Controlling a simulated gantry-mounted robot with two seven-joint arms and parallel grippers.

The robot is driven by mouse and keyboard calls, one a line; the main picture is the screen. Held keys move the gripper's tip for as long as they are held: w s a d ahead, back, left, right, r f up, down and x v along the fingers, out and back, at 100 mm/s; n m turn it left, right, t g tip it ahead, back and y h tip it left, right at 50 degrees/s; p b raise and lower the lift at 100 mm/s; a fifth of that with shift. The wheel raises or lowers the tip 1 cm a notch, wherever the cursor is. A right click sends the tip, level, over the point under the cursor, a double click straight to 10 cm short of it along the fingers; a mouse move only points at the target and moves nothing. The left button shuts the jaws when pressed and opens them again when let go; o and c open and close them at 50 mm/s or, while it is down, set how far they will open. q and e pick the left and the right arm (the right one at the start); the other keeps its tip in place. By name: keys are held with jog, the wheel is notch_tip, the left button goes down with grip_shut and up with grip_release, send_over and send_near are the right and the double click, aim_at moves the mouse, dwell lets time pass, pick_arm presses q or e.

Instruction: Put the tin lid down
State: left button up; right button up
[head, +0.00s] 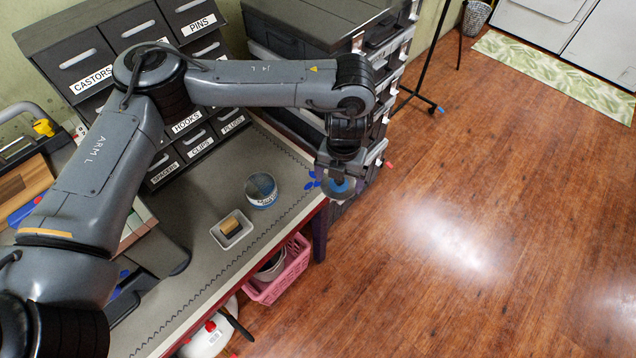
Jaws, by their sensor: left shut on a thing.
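My left gripper (340,172) points down near the right end of the bench and is shut on the tin lid (338,189), a small round disc, grey with blue at its middle. The lid is held in the air and appears at or just past the bench's right edge; its exact height is hard to tell. The tin (262,196), round with a white and blue label, stands upright on the bench to the left of the gripper, apart from it. My right gripper is not in view.
The grey bench top (205,275) has a small white tray (246,232) holding a tan block (230,226). Labelled drawers (190,130) stand behind, with a dark drawer stack (290,60) beyond the bench. A pink basket (290,280) sits below. The wooden floor (480,220) at right is clear.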

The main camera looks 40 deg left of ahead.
pick_arm(q)
jog(key=b, duration=0.2)
send_over(308, 185)
notch_tip(308, 185, down, 6)
jog(key=shift+s, duration=0.1)
jog(key=shift+f+b, duration=0.85)
jog(key=shift+f, duration=1.15)
jog(key=shift+f, duration=0.15)
jog(key=o, duration=0.7)
